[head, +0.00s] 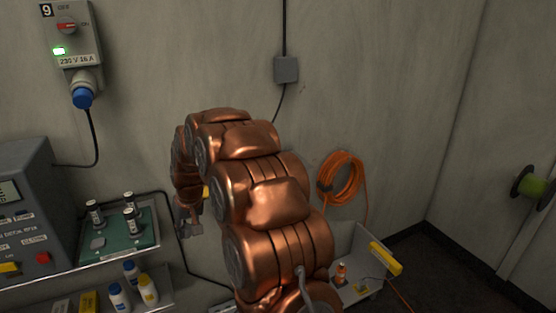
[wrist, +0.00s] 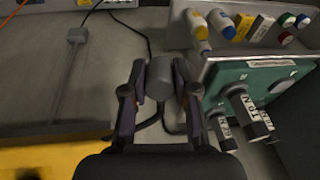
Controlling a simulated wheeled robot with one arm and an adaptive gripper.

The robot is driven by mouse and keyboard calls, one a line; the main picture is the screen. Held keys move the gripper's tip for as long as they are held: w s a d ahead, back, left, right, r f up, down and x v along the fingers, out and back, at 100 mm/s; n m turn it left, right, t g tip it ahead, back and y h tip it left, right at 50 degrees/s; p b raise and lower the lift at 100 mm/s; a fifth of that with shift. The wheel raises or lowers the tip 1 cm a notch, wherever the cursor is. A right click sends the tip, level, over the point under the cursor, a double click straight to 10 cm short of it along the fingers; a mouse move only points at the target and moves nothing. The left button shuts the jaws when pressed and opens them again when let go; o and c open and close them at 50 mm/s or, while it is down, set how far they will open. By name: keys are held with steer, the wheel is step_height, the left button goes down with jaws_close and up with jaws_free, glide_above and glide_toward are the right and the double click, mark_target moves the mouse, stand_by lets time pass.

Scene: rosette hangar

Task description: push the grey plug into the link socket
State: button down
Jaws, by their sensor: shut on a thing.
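My gripper (wrist: 160,92) is shut on a grey cylindrical thing, which looks like the grey plug (wrist: 160,74), held between its two fingers in the wrist view. Its front end points away from the camera, with the wall behind it. In the head view my gripper (head: 189,222) hangs left of my copper-coloured arm, to the right of the shelf; the plug cannot be made out clearly there. I cannot identify the link socket for sure in either view. A yellow surface (wrist: 45,158) fills the lower left of the wrist view, and my arm hides much of the wall behind it.
A shelf (head: 150,246) with a green board (head: 128,238) and black-and-white cylinders stands close right of the gripper in the wrist view. Bottles (head: 148,288) stand below. A dark cable (wrist: 148,40) runs behind the plug. An orange cable coil (head: 340,178) hangs at right.

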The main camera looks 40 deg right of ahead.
steer(key=s+d+r+m+t+h+b, duration=0.15)
steer(key=d+r, duration=0.35)
steer(key=d, duration=0.6)
steer(key=s+d+r+m+t+h+b, duration=0.1)
steer(key=s+d+r+m+t, duration=0.3)
steer(key=d, duration=0.6)
steer(key=s+d+r+m+t+h+b, duration=0.15)
steer(key=d+r, duration=0.35)
steer(key=d, duration=0.6)
steer(key=shift+g, duration=0.4)
steer(key=x, duration=0.3)
steer(key=p+x, duration=0.1)
steer(key=x, duration=0.1)
steer(key=shift+w+a, duration=0.2)
steer(key=shift+w, duration=0.3)
steer(key=shift+f+b, duration=0.1)
steer(key=shift+b, duration=0.45)
steer(key=shift+w+d+f+b, duration=0.1)
steer(key=shift+w+f+b, duration=0.2)
steer(key=shift+f+b, duration=0.05)
stand_by(0.4)
steer(key=c, duration=0.8)
jaws_free()
